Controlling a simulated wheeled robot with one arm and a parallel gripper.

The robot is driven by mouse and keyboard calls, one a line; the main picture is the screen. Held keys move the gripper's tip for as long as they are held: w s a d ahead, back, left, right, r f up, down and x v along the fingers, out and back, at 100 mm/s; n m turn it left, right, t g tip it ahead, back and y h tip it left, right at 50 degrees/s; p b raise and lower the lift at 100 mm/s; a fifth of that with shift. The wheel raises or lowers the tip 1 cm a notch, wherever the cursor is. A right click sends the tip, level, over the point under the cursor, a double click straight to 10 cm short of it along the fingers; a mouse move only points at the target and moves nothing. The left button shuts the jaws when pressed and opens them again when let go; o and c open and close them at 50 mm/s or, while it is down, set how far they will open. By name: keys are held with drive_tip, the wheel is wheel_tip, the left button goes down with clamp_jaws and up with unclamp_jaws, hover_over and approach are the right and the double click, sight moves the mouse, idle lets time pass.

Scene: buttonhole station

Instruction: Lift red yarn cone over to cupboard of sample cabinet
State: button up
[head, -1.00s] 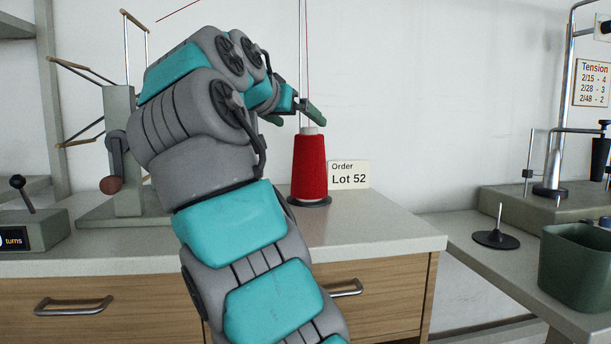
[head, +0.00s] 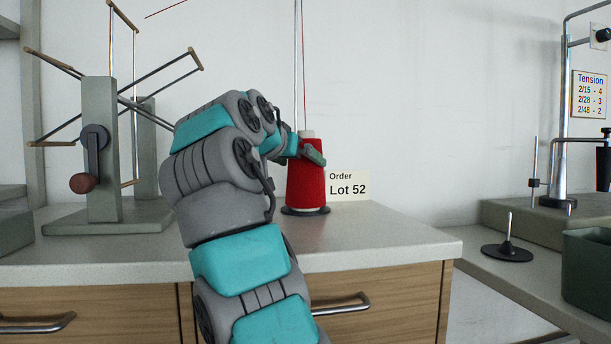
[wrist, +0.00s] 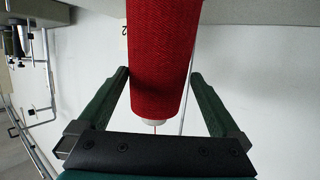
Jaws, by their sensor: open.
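The red yarn cone (head: 308,182) stands upright on a dark round base (head: 305,211) on the counter, beside the Lot 52 card. My gripper (head: 314,152) is at the upper part of the cone in the head view, and one green finger shows in front of it. In the wrist view the red yarn cone (wrist: 160,60) lies between the two spread fingers of my gripper (wrist: 162,82), with a gap visible on each side. The cone's pale tip points toward the palm. The sample cabinet and its cupboard cannot be made out in these frames.
A thin vertical rod (head: 296,60) rises behind the cone. An order card (head: 348,186) is right of it. A spindle stand (head: 507,250) and green bin (head: 588,275) are farther right.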

sight(311, 165)
drive_tip(key=x, duration=0.2)
drive_tip(key=p+x, duration=0.1)
drive_tip(key=x, duration=0.2)
drive_tip(key=shift+w+d+r, duration=0.15)
drive_tip(key=shift+r, duration=0.05)
drive_tip(key=shift+w+d+f, duration=0.1)
drive_tip(key=shift+w+f, duration=0.15)
drive_tip(key=shift+w, duration=0.2)
drive_tip(key=shift+c, duration=0.2)
drive_tip(key=c, duration=1.2)
